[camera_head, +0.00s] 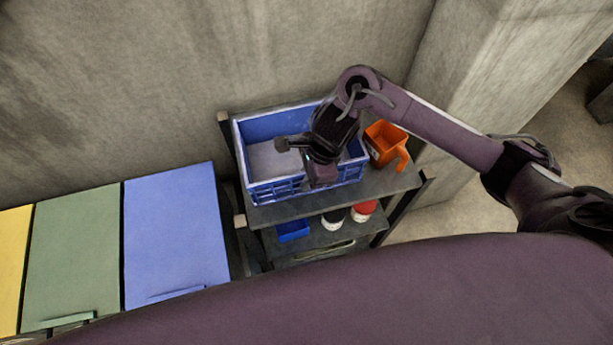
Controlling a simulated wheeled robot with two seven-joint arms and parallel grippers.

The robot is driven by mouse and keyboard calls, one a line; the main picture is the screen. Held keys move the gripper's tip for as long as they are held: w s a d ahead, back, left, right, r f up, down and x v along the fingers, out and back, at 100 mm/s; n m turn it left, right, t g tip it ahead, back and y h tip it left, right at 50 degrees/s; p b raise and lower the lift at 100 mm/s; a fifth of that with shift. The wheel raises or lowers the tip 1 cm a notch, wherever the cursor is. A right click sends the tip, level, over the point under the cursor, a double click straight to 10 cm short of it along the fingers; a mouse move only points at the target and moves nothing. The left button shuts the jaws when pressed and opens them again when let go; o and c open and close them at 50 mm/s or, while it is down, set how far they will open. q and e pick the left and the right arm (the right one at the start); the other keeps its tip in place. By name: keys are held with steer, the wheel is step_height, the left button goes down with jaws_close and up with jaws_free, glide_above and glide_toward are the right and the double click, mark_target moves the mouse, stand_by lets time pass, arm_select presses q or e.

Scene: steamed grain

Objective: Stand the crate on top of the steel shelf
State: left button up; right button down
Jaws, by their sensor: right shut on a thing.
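The blue crate (255,130) is on the top board of the steel shelf (285,213), upright and against the back wall. Its pale floor shows and it looks empty where I can see in. My right gripper (305,169) reaches over the crate from the right and is shut on its near wall. The gripper and wrist hide part of the crate's inside and near rim. Whether the crate's underside rests fully on the board cannot be told. My left gripper is not in view.
An orange scoop-like container (385,143) stands on the top board, right of the crate. A lower shelf holds a small blue bin (293,230) and a red-topped jar (363,210). Bins with blue (172,235), green and yellow lids stand at left. A concrete pillar rises at right.

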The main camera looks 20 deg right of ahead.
steer(key=c, duration=1.5)
jaws_free()
steer(key=shift+c, duration=0.2)
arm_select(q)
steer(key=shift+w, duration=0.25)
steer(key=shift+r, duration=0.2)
arm_select(e)
steer(key=v, duration=1.2)
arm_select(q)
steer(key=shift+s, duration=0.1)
arm_select(e)
steer(key=shift+s, duration=0.1)
